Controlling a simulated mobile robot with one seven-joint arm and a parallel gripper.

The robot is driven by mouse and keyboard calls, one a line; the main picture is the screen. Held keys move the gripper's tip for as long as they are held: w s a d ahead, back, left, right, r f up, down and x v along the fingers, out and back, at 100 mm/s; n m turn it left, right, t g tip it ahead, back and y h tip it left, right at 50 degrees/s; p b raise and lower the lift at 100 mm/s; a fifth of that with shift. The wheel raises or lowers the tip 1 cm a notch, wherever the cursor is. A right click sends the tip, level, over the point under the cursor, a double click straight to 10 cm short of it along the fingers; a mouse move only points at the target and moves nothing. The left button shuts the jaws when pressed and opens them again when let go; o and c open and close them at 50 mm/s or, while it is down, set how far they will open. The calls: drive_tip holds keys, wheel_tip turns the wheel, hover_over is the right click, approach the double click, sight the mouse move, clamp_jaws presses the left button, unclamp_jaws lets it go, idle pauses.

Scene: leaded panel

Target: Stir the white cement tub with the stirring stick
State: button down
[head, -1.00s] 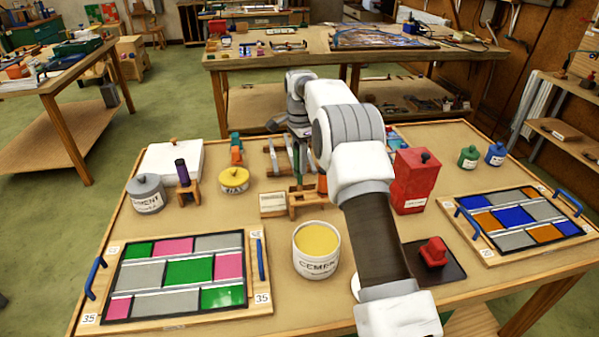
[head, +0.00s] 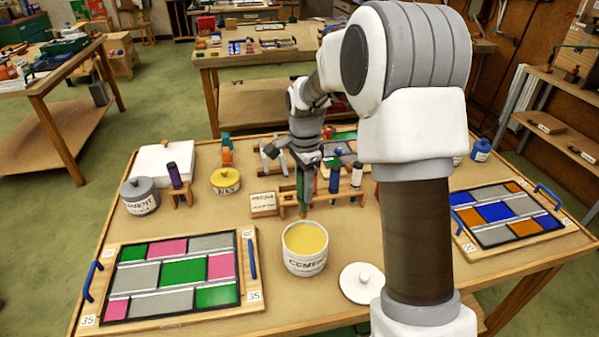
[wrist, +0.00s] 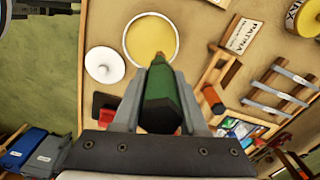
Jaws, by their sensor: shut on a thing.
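The white cement tub (head: 305,262) stands open on the near bench, full of yellow mix, and shows at the top of the wrist view (wrist: 128,58). My gripper (head: 306,165) is shut on a green-handled tool (head: 304,190), which looks like the stirring stick. In the wrist view the green handle (wrist: 158,100) sits between my fingers (wrist: 158,95), its thin tan tip overlapping the tub's near rim. In the head view the tool hangs upright behind the tub, in front of the wooden rack (head: 290,212). I cannot tell its exact height.
The white lid (head: 362,282) lies right of the tub. A panel with green and pink panes (head: 175,270) lies left, another with blue and orange panes (head: 512,217) right. Yellow (head: 226,180) and grey (head: 140,195) tins stand back left. Blue and dark handles stand by the rack.

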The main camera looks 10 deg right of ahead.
wheel_tip(320, 180, down, 9)
drive_tip(key=s+b, duration=0.2)
drive_tip(key=b, duration=0.4)
idle(0.7)
drive_tip(key=shift+s, duration=0.15)
